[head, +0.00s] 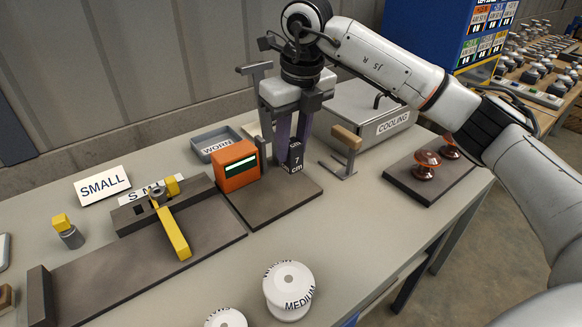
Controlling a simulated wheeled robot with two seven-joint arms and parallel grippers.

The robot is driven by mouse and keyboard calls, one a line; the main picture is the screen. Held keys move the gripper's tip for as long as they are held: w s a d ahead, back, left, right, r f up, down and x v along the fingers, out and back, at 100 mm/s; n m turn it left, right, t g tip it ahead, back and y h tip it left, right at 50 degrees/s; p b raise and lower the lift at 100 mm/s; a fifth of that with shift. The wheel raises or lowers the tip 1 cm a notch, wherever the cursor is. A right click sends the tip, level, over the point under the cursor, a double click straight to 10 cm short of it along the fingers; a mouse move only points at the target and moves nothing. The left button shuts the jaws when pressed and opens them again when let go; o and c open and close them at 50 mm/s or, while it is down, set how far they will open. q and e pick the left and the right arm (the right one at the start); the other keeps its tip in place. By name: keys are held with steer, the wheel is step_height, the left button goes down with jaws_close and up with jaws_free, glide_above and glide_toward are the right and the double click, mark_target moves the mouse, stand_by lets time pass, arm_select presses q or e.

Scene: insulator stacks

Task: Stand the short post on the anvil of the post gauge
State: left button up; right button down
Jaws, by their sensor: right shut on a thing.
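My right gripper (293,142) points straight down over the post gauge, its fingers shut around a dark block marked 7 cm (295,159), which I take as the short post. The block looks upright, low over the gauge's dark base plate (275,207). I cannot tell whether it touches the anvil, which is hidden behind the block and fingers. The gauge's orange readout box (236,166) stands left of the gripper, and its grey upright with a top bar (255,72) rises behind, partly covered by the gripper. My left gripper is not in view.
A yellow-armed fixture (175,232) stands to the left, near a SMALL sign (102,186). A WORN tray (214,143) and COOLING box (392,122) are behind. A wood-handled tool (345,140) stands close right. White MEDIUM spool (289,291) sits at front.

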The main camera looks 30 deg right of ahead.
mark_target(292, 165)
steer(key=shift+f, duration=2.55)
steer(key=c, duration=1.4)
jaws_free()
step_height(292, 165, up, 12)
steer(key=s, duration=0.1)
steer(key=shift+s, duration=0.35)
steer(key=shift+d, duration=0.1)
